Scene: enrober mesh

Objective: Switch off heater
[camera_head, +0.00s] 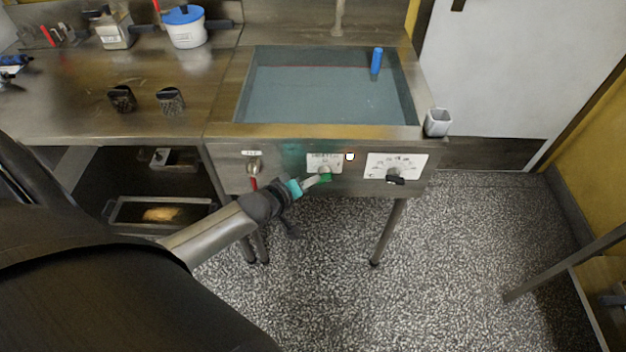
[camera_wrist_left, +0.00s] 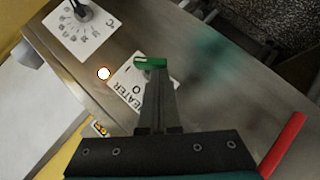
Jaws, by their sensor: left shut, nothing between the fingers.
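The heater switch is a green lever (camera_head: 325,177) on a white label plate (camera_head: 314,166) marked HEATER, on the front panel of the water-filled tank. My left gripper (camera_head: 318,179) is shut, with its fingertips at the green lever. In the left wrist view my gripper (camera_wrist_left: 157,78) reaches up to the green lever (camera_wrist_left: 150,62), and the fingers hide part of the HEATER plate (camera_wrist_left: 124,86). The tips look to be touching or very near the lever; I cannot tell which. A round white lamp (camera_head: 350,156) with an orange rim sits beside the plate. My right gripper is not in view.
Right of the switch is a dial plate (camera_head: 408,160) with a black knob (camera_head: 396,180). A valve with a red handle (camera_head: 254,184) is at the left. A blue-handled tool (camera_head: 376,61) stands in the tank (camera_head: 244,132). Open floor lies in front.

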